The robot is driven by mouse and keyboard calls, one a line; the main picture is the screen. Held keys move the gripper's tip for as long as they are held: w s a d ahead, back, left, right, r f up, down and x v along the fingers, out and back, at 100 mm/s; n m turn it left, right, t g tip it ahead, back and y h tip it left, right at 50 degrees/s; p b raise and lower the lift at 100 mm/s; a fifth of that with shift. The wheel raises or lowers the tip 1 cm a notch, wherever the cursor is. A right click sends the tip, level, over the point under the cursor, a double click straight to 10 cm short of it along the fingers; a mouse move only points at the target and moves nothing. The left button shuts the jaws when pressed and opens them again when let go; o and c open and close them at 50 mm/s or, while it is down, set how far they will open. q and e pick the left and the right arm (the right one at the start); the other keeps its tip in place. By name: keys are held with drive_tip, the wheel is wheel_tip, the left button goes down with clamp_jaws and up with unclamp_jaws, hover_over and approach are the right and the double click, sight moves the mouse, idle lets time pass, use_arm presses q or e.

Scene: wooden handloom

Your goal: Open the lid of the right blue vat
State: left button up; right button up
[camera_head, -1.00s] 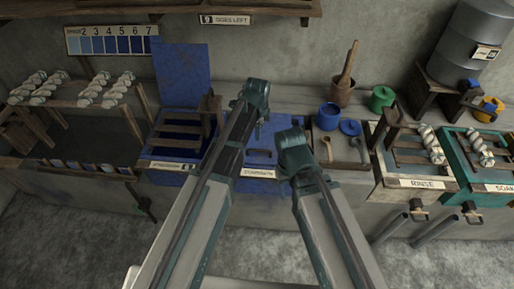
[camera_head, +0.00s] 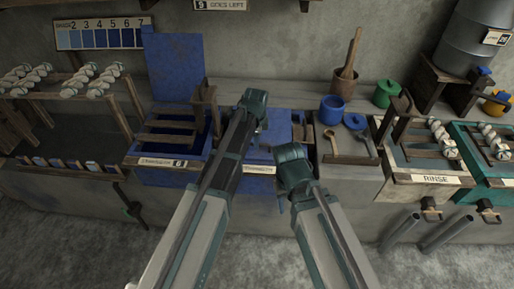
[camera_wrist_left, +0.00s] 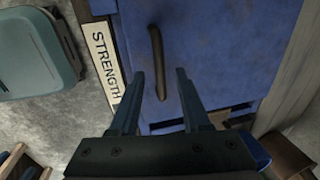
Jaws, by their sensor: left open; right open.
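The right blue vat (camera_head: 258,186) stands at the middle of the bench, partly hidden behind my arms. Its blue lid (camera_wrist_left: 215,45) lies over it in the left wrist view and carries a dark curved handle (camera_wrist_left: 157,62). I cannot tell whether the lid is slightly raised. My left gripper (camera_wrist_left: 165,84) is open, and the handle's near end reaches between its fingertips; contact is unclear. In the head view, my arms hide the left gripper, and my right gripper cannot be made out.
The left blue vat (camera_head: 172,178) has its lid (camera_head: 174,65) standing upright, with wooden bars inside. To the right are a blue pot (camera_head: 332,110), a green pot (camera_head: 387,94), a wooden mortar (camera_head: 344,83) and the rinse vat (camera_head: 402,180). A pale label (camera_wrist_left: 100,62) sits on the right vat's front.

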use_arm(q)
drive_tip(key=shift+w+f, duration=0.1)
drive_tip(key=shift+f, duration=0.5)
drive_tip(key=shift+r, duration=0.1)
clamp_jaws()
idle(1.0)
